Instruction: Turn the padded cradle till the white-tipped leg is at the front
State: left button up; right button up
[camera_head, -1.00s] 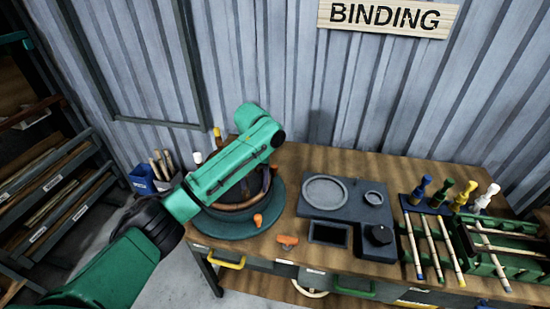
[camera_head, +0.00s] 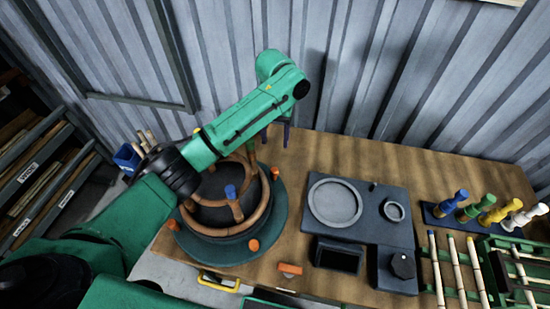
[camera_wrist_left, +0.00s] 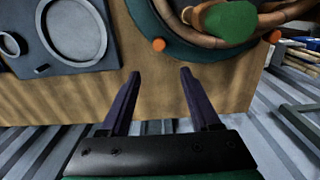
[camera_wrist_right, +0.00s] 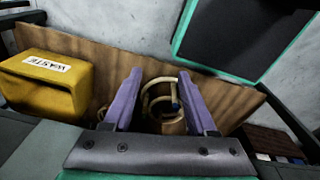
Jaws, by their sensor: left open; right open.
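The padded cradle (camera_head: 211,214), a dark padded drum with a brown rattan frame, sits on a round green turntable (camera_head: 277,218) with orange knobs. A blue-tipped leg (camera_head: 231,192) faces the front. A green-tipped leg (camera_wrist_left: 230,20) shows large in the left wrist view. I cannot see the white-tipped leg now; my left arm covers part of the cradle's back. My left gripper (camera_head: 276,136) is open and empty behind the cradle, to its right, apart from it. In its wrist view the fingers (camera_wrist_left: 160,73) point toward the turntable edge. My right gripper (camera_wrist_right: 158,75) is open and empty, away from the cradle.
A grey fixture block (camera_head: 365,205) stands right of the turntable. The corrugated wall is close behind. A yellow waste box (camera_wrist_right: 40,85) and rattan coils (camera_wrist_right: 160,103) show in the right wrist view.

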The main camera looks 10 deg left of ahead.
pick_arm(q)
jog(key=p, duration=0.1)
send_over(275, 169)
jog(key=f, duration=0.5)
jog(key=shift+s+f, duration=0.35)
jog(key=f, duration=0.7)
jog(key=shift+w+f, duration=0.25)
jog(key=shift+w, duration=0.1)
jog(key=shift+s, duration=0.1)
pick_arm(e)
jog(key=shift+s+d+r, duration=0.1)
jog(key=shift+s+r, duration=0.15)
jog(key=shift+r, duration=0.2)
jog(key=shift+s+d+r, duration=0.1)
jog(key=shift+s+r, duration=0.15)
jog(key=shift+r, duration=0.2)
pick_arm(q)
grip_shut()
pick_arm(e)
jog(key=shift+a, duration=0.25)
jog(key=shift+d, duration=0.15)
